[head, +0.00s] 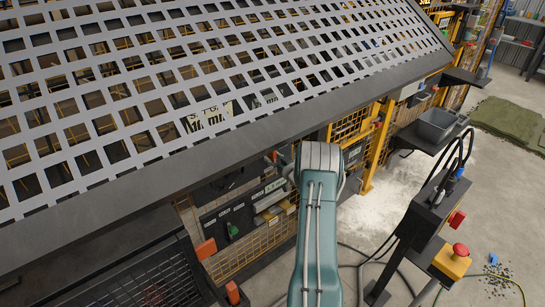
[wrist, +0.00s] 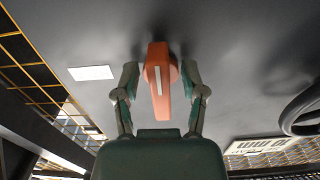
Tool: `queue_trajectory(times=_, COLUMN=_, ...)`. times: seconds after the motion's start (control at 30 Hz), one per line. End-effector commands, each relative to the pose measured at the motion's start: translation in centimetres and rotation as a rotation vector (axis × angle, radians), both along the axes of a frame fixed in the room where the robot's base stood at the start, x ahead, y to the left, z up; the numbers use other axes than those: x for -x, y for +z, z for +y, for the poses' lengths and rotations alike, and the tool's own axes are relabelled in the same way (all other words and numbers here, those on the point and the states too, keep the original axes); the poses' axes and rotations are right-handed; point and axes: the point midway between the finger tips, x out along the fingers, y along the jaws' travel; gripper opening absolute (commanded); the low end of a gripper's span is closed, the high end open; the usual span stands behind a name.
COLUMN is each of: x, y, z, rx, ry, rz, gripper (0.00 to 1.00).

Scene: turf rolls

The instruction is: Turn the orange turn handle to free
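The orange turn handle (wrist: 158,88) shows in the wrist view on a dark grey panel (wrist: 225,60). It has a white stripe along its lever, which points down in the picture, and a round base behind it. My gripper (wrist: 160,82) is open, with one finger on each side of the handle. A gap shows on the left; the right finger is very close to the handle's base, and I cannot tell whether it touches. In the head view my arm hides the gripper, and this handle cannot be made out there.
A white label (wrist: 91,73) is left of the handle. A black ring-shaped part (wrist: 302,112) is at the right. A post with a red button (head: 460,250) and cables stands at the right.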

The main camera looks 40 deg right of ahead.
Motion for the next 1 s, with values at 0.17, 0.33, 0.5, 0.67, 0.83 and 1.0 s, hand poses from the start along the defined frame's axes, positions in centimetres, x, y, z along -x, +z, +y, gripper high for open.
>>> queue_trajectory(times=0.17, x=-0.1, y=0.4, z=-0.1, rx=0.005, ry=0.001, rz=-0.007, gripper=0.57)
queue_trajectory(times=0.33, x=0.2, y=0.5, z=0.0, rx=0.007, ry=0.001, rz=-0.008, gripper=0.57)
queue_trajectory(times=0.5, x=2.6, y=0.6, z=0.1, rx=0.006, ry=-0.002, rz=-0.008, gripper=0.57)
queue_trajectory(times=0.67, x=6.0, y=0.5, z=0.4, rx=0.005, ry=-0.003, rz=-0.007, gripper=0.57)
queue_trajectory(times=0.83, x=9.3, y=0.3, z=0.8, rx=0.004, ry=-0.002, rz=-0.006, gripper=0.57)
queue_trajectory(times=1.0, x=11.3, y=0.2, z=1.0, rx=0.003, ry=-0.001, rz=-0.005, gripper=0.57)
